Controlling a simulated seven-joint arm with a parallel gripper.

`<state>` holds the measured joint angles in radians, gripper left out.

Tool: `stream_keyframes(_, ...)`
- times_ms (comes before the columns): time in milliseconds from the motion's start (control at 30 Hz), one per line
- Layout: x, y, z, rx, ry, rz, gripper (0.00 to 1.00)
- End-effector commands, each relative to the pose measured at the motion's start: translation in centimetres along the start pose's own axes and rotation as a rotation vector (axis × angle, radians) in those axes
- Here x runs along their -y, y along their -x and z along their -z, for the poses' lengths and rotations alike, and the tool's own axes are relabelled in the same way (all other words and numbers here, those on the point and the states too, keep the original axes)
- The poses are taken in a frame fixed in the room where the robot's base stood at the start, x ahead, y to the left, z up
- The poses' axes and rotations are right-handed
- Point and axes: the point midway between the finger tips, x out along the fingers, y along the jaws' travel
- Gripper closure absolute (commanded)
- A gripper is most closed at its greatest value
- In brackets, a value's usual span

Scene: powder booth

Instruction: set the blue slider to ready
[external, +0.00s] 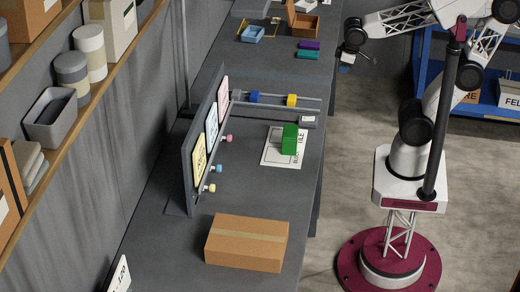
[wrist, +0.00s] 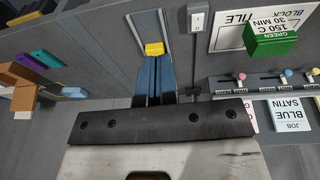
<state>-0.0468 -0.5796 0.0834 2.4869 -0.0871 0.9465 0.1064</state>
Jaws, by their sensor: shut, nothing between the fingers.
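No "ready" mark is readable.
A grey panel (external: 188,165) with coloured cards and pink, blue (external: 217,168) and yellow knobs stands on the bench. A green block (external: 289,138) rests on a printed sheet (external: 271,158). A cardboard box (external: 246,243) stands in front.

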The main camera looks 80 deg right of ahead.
Motion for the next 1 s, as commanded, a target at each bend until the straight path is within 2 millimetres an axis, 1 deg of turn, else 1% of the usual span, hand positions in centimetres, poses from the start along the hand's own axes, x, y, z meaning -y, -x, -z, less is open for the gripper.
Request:
stream_keyframes(267,1.7,-0.4,4.4,0.018,0.023,-0.079,1.0)
stream_keyframes(567,4.5,-1.2,9.3,0.014,0.047,-0.17,1.0)
stream_keyframes(767,7.0,-1.9,12.6,-0.004,0.064,-0.229,1.0)
stream_keyframes(1000,10.7,-2.9,16.3,-0.039,0.087,-0.295,1.0)
